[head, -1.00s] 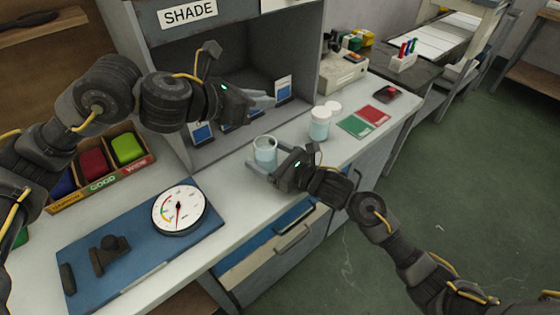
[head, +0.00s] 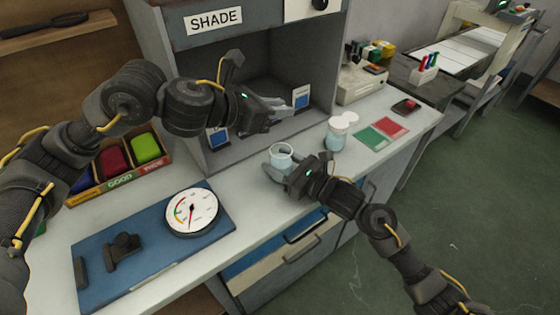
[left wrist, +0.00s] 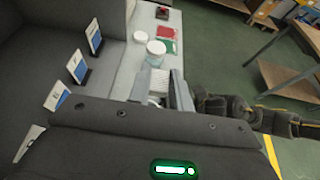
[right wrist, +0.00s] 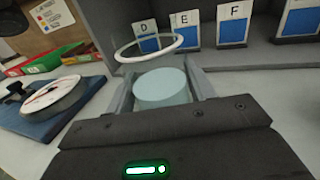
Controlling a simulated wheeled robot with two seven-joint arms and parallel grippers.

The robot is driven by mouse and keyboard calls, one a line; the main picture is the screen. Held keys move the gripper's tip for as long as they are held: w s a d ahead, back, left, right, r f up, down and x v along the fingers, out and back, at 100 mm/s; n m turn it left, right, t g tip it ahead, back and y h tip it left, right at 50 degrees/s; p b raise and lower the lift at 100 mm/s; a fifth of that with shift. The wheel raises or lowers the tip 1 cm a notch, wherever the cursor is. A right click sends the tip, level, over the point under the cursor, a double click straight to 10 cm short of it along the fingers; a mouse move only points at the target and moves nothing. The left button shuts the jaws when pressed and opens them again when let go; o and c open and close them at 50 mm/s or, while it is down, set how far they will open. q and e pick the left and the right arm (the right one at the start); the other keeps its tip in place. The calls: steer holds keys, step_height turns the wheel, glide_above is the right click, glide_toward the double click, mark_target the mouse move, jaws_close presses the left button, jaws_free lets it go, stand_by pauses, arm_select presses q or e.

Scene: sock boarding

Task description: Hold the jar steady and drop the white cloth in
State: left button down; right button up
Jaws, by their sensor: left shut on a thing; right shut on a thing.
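My left gripper (head: 292,108) is above the jar, in front of the booth opening. In the left wrist view it is shut on the white cloth (left wrist: 157,82), a small pale ribbed piece between the fingers. The cloth is hard to make out in the head view.
A second jar (head: 336,134) stands right of the held jar, with a white lid (head: 350,118) beside it. Green (head: 371,138) and red (head: 391,126) swatches lie further right. Blue-and-white cards (head: 302,97) stand in the booth. A dial gauge (head: 192,212) is on the left.

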arm_select(q)
step_height(320, 180, down, 8)
steer(key=shift+f, duration=0.15)
stand_by(1.1)
steer(key=c, duration=1.2)
jaws_free()
steer(key=v, duration=1.2)
